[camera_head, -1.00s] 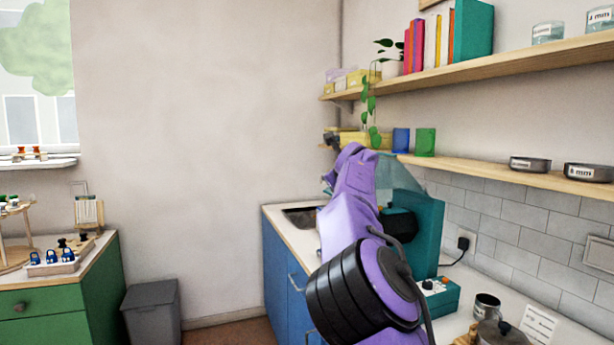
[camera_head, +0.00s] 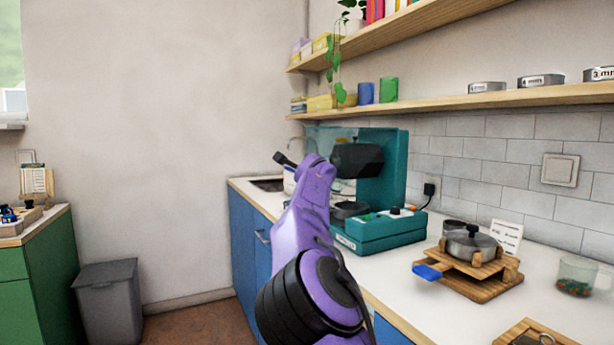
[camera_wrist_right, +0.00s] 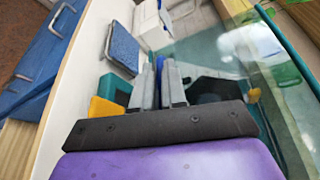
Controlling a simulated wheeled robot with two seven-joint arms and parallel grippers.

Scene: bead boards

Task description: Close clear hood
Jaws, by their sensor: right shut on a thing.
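The teal machine (camera_head: 397,165) stands on the white counter with its clear hood (camera_head: 320,138) reaching out to the left at its upper front. The hood is see-through, and its outline is partly hidden by my purple right arm. In the right wrist view the clear hood (camera_wrist_right: 215,48) is a greenish sheet to the right of the fingers. The exact place of contact is too dark and small to make out. My left gripper is not in view.
A pot (camera_head: 470,243) on a wooden stand and a glass jar (camera_head: 577,276) are on the counter to the right. A sink (camera_head: 267,184) lies behind on the left. A wooden shelf (camera_head: 450,103) runs above the machine. A grey bin (camera_head: 108,300) stands on the floor.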

